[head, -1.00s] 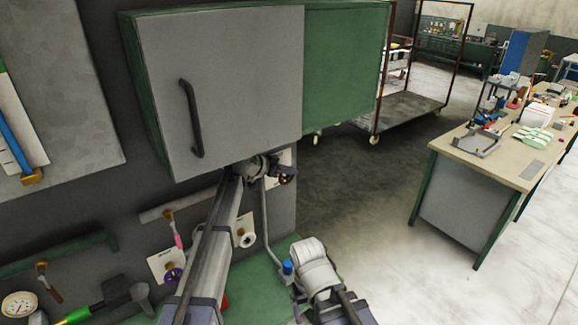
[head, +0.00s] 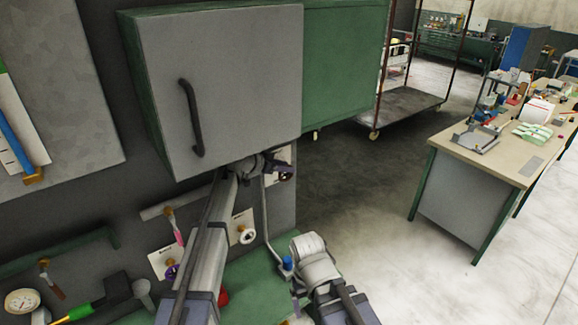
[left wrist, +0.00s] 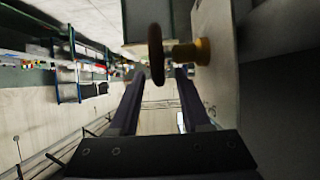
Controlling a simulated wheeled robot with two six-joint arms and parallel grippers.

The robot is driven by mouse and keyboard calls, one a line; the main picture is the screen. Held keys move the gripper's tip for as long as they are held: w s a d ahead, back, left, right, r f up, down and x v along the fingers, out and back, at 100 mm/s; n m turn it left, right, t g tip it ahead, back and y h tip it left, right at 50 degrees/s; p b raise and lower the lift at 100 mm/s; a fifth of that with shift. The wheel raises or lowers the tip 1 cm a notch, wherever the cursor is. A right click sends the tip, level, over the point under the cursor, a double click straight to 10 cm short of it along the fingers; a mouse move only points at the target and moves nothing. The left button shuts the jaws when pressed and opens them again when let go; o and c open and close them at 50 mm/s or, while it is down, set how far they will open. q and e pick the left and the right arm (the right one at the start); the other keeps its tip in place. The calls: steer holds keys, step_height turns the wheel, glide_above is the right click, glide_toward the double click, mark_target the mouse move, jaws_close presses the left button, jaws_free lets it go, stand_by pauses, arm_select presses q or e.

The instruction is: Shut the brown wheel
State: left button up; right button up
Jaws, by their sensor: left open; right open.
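The brown wheel (left wrist: 156,54) shows edge-on in the left wrist view, on a brass stem (left wrist: 188,52) that comes out of a pale plate (left wrist: 218,45) on the right. My left gripper (left wrist: 160,74) is open, with the wheel's lower edge in line with the gap between its fingertips. I cannot tell whether they touch. In the head view the left gripper (head: 283,168) is just under the grey cabinet, and its fingers partly hide the wheel (head: 287,177). My right gripper (head: 297,290) is low in the middle, open, away from the wheel and partly hidden by its own wrist.
The grey cabinet (head: 222,85) with a dark handle hangs close above my left gripper. A white wheel (head: 246,235) and a purple wheel (head: 171,270) are on the wall panel. A blue-topped part (head: 287,263) is beside my right wrist. Open floor (head: 350,200) lies to the right.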

arm_select(q)
steer(key=s+a, duration=0.7)
steer(key=a, duration=0.3)
steer(key=shift+s+a+r, duration=0.2)
steer(key=shift+s+r, duration=0.05)
steer(key=shift+s, duration=0.05)
arm_select(e)
steer(key=shift+r, duration=0.25)
